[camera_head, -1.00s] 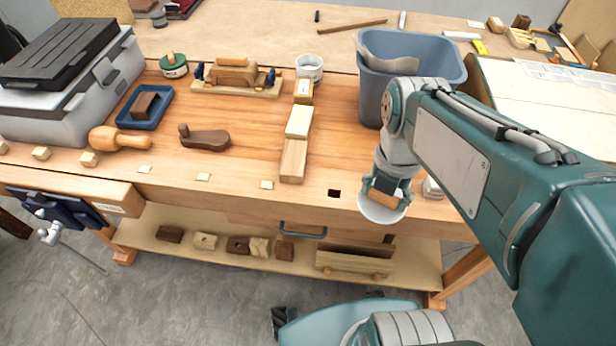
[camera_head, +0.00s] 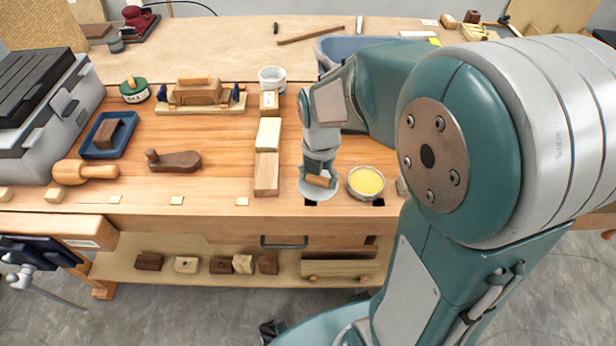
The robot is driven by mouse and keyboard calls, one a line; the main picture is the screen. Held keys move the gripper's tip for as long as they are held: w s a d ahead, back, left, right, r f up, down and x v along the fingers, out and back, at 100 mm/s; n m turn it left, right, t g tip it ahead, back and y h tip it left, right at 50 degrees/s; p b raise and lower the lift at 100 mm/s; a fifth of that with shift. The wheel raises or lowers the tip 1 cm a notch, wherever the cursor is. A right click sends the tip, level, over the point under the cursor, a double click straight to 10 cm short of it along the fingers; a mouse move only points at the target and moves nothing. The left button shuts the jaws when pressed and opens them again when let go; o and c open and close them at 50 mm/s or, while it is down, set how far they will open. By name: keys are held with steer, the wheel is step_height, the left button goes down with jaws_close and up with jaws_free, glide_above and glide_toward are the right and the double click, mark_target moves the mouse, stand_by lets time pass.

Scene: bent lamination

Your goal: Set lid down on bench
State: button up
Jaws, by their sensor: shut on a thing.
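The lid (camera_head: 315,194) is a pale grey-white disc near the front edge of the workbench (camera_head: 215,185). My gripper (camera_head: 321,180) points down and is shut on the lid from above; the grip itself is partly hidden by my fingers. The lid lies over or very close to the bench top, just left of an open round tin (camera_head: 367,182) with yellow contents. I cannot tell whether the lid touches the wood.
A light wood block (camera_head: 266,172) lies left of the lid. A white cup (camera_head: 272,78) stands behind it. A wooden plane (camera_head: 200,92), a brown handled tool (camera_head: 175,160) and a mallet (camera_head: 84,171) are further left. A blue-grey bin (camera_head: 350,47) is partly behind my arm.

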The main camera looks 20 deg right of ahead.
mark_target(314, 187)
steer(key=shift+w+d+f, duration=0.6)
steer(key=shift+f, duration=0.15)
steer(key=f, duration=0.1)
steer(key=a+f, duration=0.1)
steer(key=f, duration=0.1)
steer(key=shift+w+a, duration=0.15)
steer(key=shift+w, duration=0.1)
steer(key=shift+a+f, duration=0.35)
steer(key=shift+d+f, duration=0.1)
steer(key=shift+d, duration=0.4)
steer(key=o, duration=0.8)
steer(key=shift+d, duration=0.15)
steer(key=shift+a, duration=0.45)
step_height(314, 187, up, 12)
steer(key=shift+d, duration=0.1)
steer(key=shift+s+r+m, duration=0.3)
steer(key=shift+r+m, duration=0.2)
steer(key=shift+s+r+m+t, duration=1.05)
steer(key=shift+s+m, duration=1.2)
steer(key=shift+m, duration=2.2)
steer(key=shift+s+r+m+t, duration=0.95)
steer(key=shift+s+m, duration=1.3)
steer(key=shift+m, duration=2.25)
steer(key=shift+s+r+m+t, duration=1.05)
steer(key=shift+s+m, duration=1.2)
steer(key=shift+m, duration=2.2)
steer(key=shift+r+g, duration=0.2)
steer(key=shift+g, duration=0.05)
